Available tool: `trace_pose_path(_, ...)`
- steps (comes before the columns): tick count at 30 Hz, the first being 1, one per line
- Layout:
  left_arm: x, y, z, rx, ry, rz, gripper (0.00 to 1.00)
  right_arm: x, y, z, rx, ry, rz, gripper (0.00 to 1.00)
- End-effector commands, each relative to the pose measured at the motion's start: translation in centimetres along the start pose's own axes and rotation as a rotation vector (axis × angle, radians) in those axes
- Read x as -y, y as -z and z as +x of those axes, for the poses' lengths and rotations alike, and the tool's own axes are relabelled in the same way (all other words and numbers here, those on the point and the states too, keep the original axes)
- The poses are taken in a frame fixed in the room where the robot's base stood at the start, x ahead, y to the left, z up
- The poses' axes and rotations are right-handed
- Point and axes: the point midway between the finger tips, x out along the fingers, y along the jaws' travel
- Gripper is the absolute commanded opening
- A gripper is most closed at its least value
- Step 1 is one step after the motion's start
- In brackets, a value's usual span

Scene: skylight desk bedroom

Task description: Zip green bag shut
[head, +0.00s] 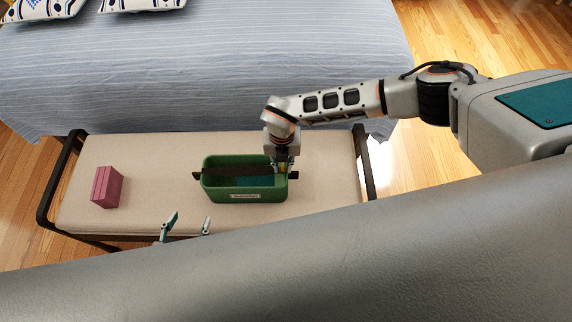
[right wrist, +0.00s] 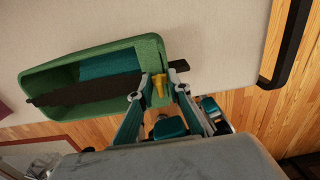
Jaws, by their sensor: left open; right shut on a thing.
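The green bag (head: 244,196), an open-topped box shape with a pale label on its front, sits upright on the bench. A dark zipper strip (head: 226,172) runs lengthwise across its mouth and sticks out past both ends; it also shows in the right wrist view (right wrist: 85,92). The mouth is open, with teal showing inside. My right gripper (head: 281,167) is at the bag's right end, shut on the yellow zipper pull (right wrist: 160,84). My left gripper (head: 187,226) is open and empty near the bench's front edge, left of and in front of the bag.
A maroon box (head: 106,187) stands on the left of the beige bench (head: 325,185), which has dark metal end frames. A bed (head: 210,80) with a striped blue-grey cover is right behind. The bench is clear between the box and bag.

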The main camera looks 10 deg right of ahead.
Motion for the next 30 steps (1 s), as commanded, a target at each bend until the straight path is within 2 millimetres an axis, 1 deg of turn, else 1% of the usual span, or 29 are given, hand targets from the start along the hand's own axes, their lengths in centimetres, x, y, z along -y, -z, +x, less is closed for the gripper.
trace_pose_path(1,-0.1,-0.2,0.1,0.002,0.0,0.0,0.57,0.0,0.2,0.5,-0.004,0.005,-0.001,0.0)
trace_pose_path(30,-0.3,-1.4,0.7,0.005,-0.002,-0.002,0.57,-4.3,0.4,0.5,-0.007,0.004,0.0,0.0)
